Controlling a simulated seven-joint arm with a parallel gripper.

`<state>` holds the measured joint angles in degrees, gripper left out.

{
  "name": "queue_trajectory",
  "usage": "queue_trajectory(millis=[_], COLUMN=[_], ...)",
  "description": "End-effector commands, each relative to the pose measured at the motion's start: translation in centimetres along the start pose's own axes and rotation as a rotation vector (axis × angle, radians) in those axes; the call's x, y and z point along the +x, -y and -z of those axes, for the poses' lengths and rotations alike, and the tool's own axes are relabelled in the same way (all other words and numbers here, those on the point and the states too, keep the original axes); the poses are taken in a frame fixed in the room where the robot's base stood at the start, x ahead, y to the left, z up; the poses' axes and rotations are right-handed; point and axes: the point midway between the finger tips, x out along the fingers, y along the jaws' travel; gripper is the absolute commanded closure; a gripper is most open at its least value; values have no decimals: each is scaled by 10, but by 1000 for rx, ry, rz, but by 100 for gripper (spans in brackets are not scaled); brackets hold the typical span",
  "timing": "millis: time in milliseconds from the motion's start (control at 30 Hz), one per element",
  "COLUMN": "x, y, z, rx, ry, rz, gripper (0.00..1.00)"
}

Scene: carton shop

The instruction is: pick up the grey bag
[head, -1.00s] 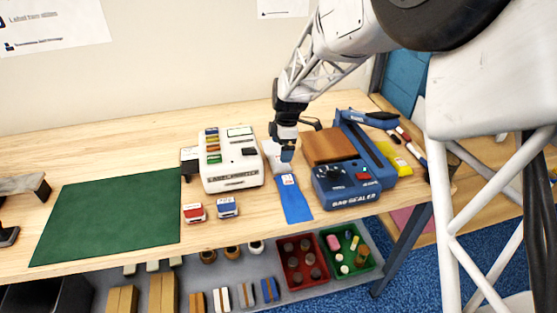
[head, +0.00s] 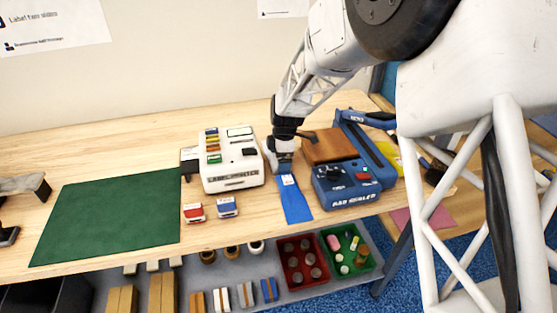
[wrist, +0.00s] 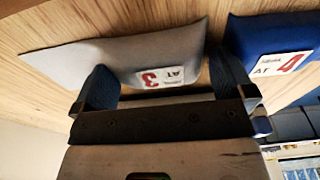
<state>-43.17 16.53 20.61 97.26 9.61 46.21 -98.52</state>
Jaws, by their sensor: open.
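The grey bag (wrist: 125,52) lies flat on the wooden table in the wrist view, with a white label bearing a red 3 near one end. My gripper (wrist: 163,82) is open, with one finger on each side of the bag's labelled end. I cannot tell whether the fingers touch it. In the head view my gripper (head: 282,166) is low between the label printer and the bag sealer, and hides most of the grey bag.
A blue bag (head: 295,203) with a label marked 4 lies close beside the grey one. The white label printer (head: 231,172) stands to the left and the blue bag sealer (head: 347,190) to the right. A green mat (head: 108,215) lies farther left.

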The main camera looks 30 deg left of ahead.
Motion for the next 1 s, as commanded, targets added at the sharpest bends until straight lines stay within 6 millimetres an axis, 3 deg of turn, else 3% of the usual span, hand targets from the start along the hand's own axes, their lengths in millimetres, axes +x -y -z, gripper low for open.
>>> queue_trajectory(millis=[267, 600, 1000], x=[0, 0, -5], y=[0, 0, 0], z=[0, 0, 0], rx=[0, 0, 0], ry=[0, 0, 0], rz=[0, 0, -1], gripper=[0, 46, 46])
